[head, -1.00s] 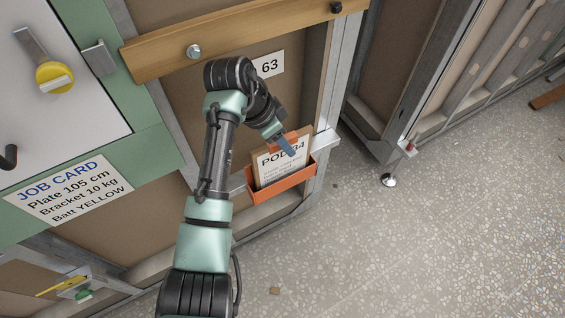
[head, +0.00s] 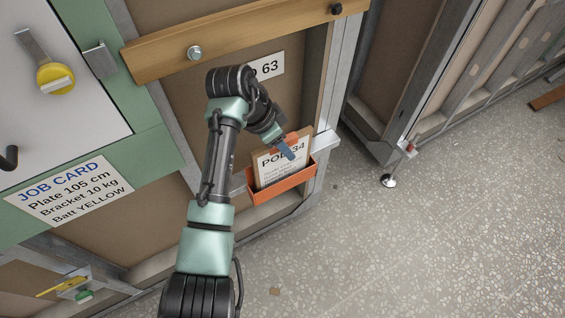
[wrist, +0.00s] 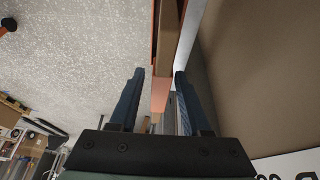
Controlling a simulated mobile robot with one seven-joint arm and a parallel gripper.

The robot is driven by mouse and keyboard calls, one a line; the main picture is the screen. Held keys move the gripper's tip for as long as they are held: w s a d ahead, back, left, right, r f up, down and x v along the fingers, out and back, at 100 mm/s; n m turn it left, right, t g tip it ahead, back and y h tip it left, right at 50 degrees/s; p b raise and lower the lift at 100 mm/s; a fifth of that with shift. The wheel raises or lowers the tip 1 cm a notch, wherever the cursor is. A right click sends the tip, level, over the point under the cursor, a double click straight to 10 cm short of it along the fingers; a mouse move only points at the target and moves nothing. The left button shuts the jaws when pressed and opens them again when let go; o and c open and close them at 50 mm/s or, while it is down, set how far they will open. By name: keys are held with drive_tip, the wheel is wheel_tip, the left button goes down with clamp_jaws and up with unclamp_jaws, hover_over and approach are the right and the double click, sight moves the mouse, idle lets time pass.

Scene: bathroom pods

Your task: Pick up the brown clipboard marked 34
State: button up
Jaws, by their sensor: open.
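The brown clipboard (head: 258,157) stands in an orange holder (head: 283,188) on the pod wall. Its white sheet reads "POD" and "34", partly covered by my gripper. My gripper (head: 291,153) is at the clipboard's top edge in the head view. In the wrist view my gripper (wrist: 159,73) is open, with one blue finger on each side of a narrow orange end (wrist: 160,93). The clipboard's brown edge (wrist: 168,38) runs away above it. I cannot tell whether either finger touches the clipboard.
A wooden rail (head: 240,40) crosses the wall above, and a plate (head: 266,69) reading 63 hangs behind my arm. A metal post (head: 330,100) stands right of the holder. A job card (head: 68,190) is at left. The speckled floor (head: 400,250) at right is mostly clear.

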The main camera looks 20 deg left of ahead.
drive_tip(key=shift+c, duration=0.3)
clamp_jaws()
idle(1.1)
